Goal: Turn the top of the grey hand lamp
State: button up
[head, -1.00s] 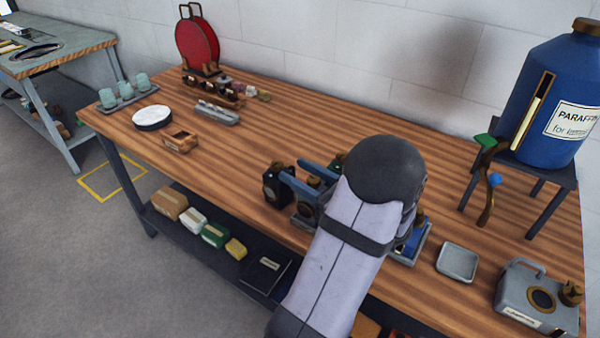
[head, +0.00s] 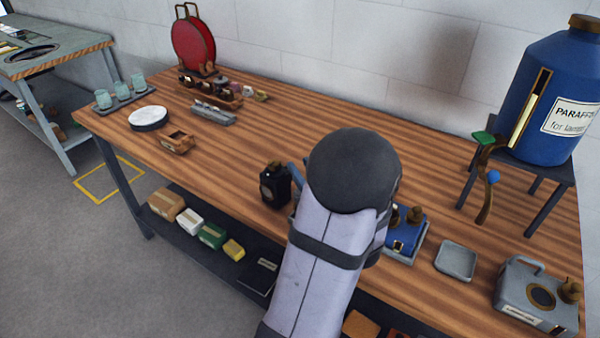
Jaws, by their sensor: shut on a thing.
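My gripper (head: 296,174) is almost wholly behind my dark rounded wrist; only a thin blue-grey finger edge shows at the wrist's left side. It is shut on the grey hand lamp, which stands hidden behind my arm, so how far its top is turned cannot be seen. A black lamp (head: 274,186) with a brass top stands upright on the table just left of the gripper. Blue lamps with brass tops (head: 403,232) stand on a grey tray to the right of my wrist, partly covered by it.
A shallow empty grey dish (head: 456,260) and a grey can (head: 537,292) with a brass cap lie at the right. A blue paraffin drum (head: 551,95) stands on a stand behind them.

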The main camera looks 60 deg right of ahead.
jog(key=shift+s+d+m+g+h, duration=0.15)
jog(key=shift+m+g+h, duration=0.2)
jog(key=shift+h, duration=0.25)
jog(key=o, duration=1.1)
jog(key=shift+s+p, duration=0.1)
jog(key=shift+p, duration=0.2)
jog(key=s+p, duration=0.1)
jog(key=p, duration=0.1)
jog(key=a+p, duration=0.1)
jog(key=p, duration=0.1)
jog(key=shift+s+a+r, duration=0.2)
jog(key=shift+s+r, duration=0.1)
jog(key=shift+s, duration=0.1)
jog(key=p+v, duration=0.2)
jog(key=p, duration=0.3)
jog(key=shift+s+a, duration=0.1)
jog(key=shift+s, duration=0.1)
jog(key=shift+s+a+f, duration=0.15)
jog(key=shift+s+f, duration=0.05)
jog(key=shift+s, duration=0.1)
jog(key=shift+v, duration=0.85)
